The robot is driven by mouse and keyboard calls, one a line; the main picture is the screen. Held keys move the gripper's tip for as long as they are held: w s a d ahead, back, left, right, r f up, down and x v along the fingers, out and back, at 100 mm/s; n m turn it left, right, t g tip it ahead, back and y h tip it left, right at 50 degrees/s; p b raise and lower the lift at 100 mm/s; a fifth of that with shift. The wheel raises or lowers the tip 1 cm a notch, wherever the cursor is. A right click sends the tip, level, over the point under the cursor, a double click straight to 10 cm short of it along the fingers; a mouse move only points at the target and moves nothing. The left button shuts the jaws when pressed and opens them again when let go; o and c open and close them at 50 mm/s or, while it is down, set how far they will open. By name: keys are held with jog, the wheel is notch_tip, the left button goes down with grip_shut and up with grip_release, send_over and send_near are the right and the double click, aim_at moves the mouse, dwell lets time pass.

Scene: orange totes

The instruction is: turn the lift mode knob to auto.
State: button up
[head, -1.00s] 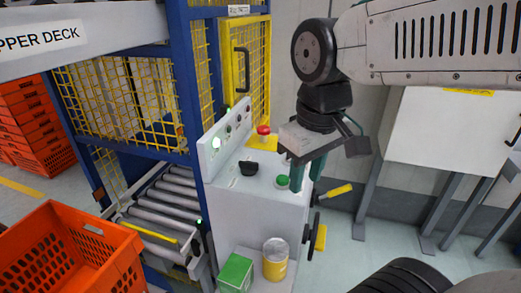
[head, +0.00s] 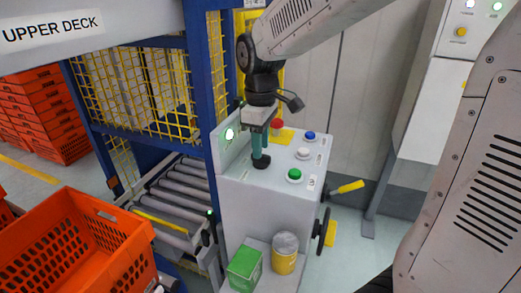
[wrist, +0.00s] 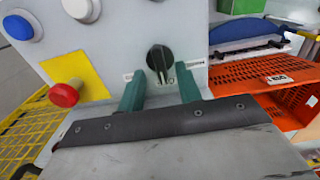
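The black knob (head: 262,162) is on the top of the grey control cabinet (head: 235,180), partly hidden by my gripper in the head view. In the wrist view the round knob (wrist: 160,58) shows a raised grip bar running roughly up and down the picture. Small labels beside it are too small to read. My gripper (head: 260,150) points down over the knob. In the wrist view its two green fingers (wrist: 160,84) are apart, one on each side of the knob. I cannot tell whether either finger touches it.
A red mushroom button (head: 277,125) on a yellow plate, a blue button (head: 310,135), a white button (head: 303,153) and a green button (head: 294,175) share the panel. An orange tote (head: 85,245) stands at left, beside the roller conveyor (head: 180,185).

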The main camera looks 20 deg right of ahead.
aim_at(263, 163)
jog(key=shift+f, duration=1.15)
jog(key=shift+c, duration=0.3)
grip_shut()
jog(key=shift+m, duration=0.4)
jog(key=m, duration=0.3)
jog(key=shift+m, duration=2.5)
